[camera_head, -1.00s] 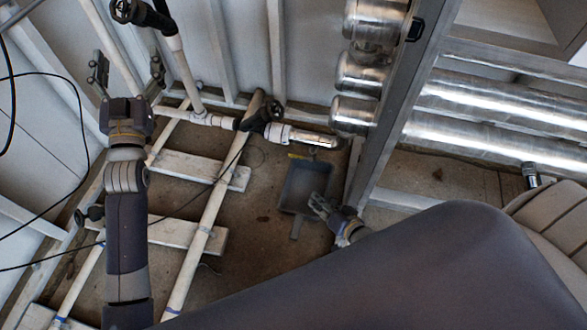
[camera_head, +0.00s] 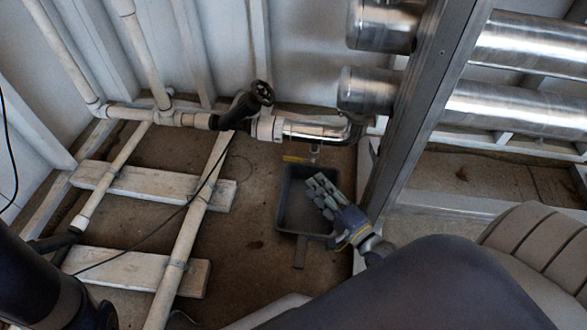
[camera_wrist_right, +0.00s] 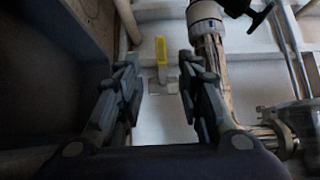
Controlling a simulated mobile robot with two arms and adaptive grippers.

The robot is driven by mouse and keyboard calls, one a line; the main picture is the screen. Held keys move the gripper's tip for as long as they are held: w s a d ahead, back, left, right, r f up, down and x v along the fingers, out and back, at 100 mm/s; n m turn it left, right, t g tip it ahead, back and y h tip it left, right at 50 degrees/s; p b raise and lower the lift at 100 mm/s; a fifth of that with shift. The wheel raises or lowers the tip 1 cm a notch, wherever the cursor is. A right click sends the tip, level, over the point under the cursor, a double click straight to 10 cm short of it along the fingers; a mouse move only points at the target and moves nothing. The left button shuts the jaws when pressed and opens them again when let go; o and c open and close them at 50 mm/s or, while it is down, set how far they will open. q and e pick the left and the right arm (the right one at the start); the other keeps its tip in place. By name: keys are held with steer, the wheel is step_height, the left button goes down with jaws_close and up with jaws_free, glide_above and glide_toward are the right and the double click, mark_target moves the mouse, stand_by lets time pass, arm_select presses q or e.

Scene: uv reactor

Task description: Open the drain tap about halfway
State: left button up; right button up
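The drain tap has a yellow lever (camera_head: 294,158) under the chrome pipe, above the back edge of a grey tray. The yellow lever also shows in the right wrist view (camera_wrist_right: 161,50), upright between and beyond my fingers. My right gripper (camera_head: 318,190) is over the right part of the tray, below and right of the lever in the head view. In the right wrist view its two fingers (camera_wrist_right: 160,88) are apart with nothing between them, and the lever is not touched. My left gripper is out of view.
The grey tray (camera_head: 284,222) sits on the floor. A chrome pipe (camera_head: 318,132) and a black handwheel valve (camera_head: 261,93) are above it. A metal post (camera_head: 412,118) rises to the right. White pipes and boards (camera_head: 140,186) lie left.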

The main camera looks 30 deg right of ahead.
mark_target(292, 160)
steer(key=w+b, duration=0.1)
steer(key=w, duration=0.2)
steer(key=w+a+b, duration=0.1)
steer(key=w+b, duration=0.1)
steer(key=w, duration=0.1)
steer(key=w+b, duration=0.1)
steer(key=w, duration=0.2)
steer(key=shift+w+a, duration=0.15)
steer(key=shift+w+b, duration=0.4)
steer(key=shift+w, duration=0.2)
jaws_close()
